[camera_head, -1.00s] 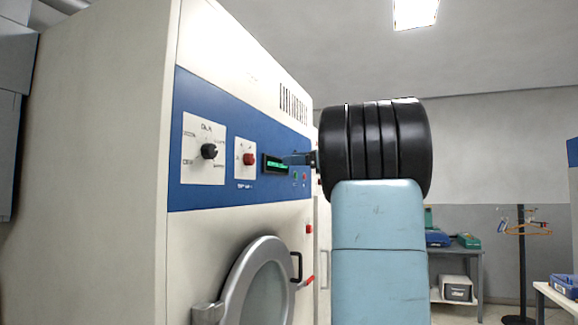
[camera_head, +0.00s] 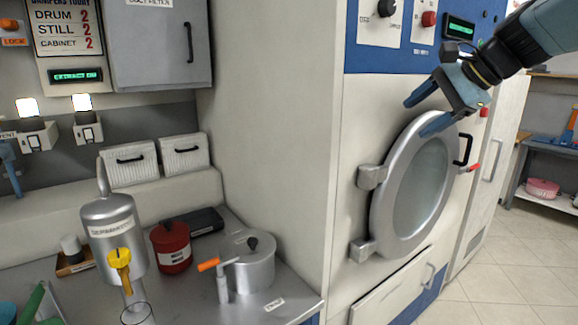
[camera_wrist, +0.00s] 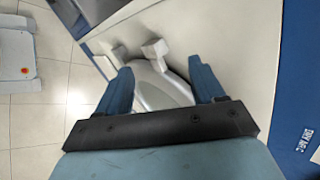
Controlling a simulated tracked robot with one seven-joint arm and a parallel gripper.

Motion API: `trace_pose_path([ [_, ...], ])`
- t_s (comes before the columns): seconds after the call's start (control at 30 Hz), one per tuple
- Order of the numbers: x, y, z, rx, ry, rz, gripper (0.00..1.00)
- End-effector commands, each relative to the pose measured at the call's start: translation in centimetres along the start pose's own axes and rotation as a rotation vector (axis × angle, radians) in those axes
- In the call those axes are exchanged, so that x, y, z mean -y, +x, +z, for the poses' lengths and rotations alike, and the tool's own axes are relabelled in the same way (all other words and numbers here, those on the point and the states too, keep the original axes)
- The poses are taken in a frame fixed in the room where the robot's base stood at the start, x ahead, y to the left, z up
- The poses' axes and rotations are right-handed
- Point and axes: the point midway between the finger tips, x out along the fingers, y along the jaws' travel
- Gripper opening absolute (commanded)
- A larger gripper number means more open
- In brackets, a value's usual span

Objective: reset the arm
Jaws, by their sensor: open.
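My gripper (camera_head: 428,112) is in the upper right of the head view, in front of the dry-cleaning machine (camera_head: 350,130). Its two blue fingers are spread apart with nothing between them. It overlaps the top of the machine's round door (camera_head: 412,190) in the picture; I cannot tell whether it touches. My arm reaches in from the upper right corner. In the wrist view, the gripper (camera_wrist: 160,85) is open, with the silver door rim (camera_wrist: 155,90) and the pale machine front beyond the fingers.
A counter at the left holds a silver separator (camera_head: 112,235), a red canister (camera_head: 171,248) and a silver pot (camera_head: 248,265). A black door handle (camera_head: 464,150) and a red-tipped lever (camera_head: 473,168) are near the gripper. Tiled floor (camera_head: 505,265) is open at the right.

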Motion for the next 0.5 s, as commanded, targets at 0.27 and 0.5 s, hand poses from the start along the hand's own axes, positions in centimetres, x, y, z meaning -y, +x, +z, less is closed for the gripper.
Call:
trace_pose_path([
  [0.27,-11.9,3.3,5.3,-0.116,-0.655,0.287,0.68],
  [0.5,-18.7,4.3,6.4,-0.169,-1.116,0.47,0.68],
])
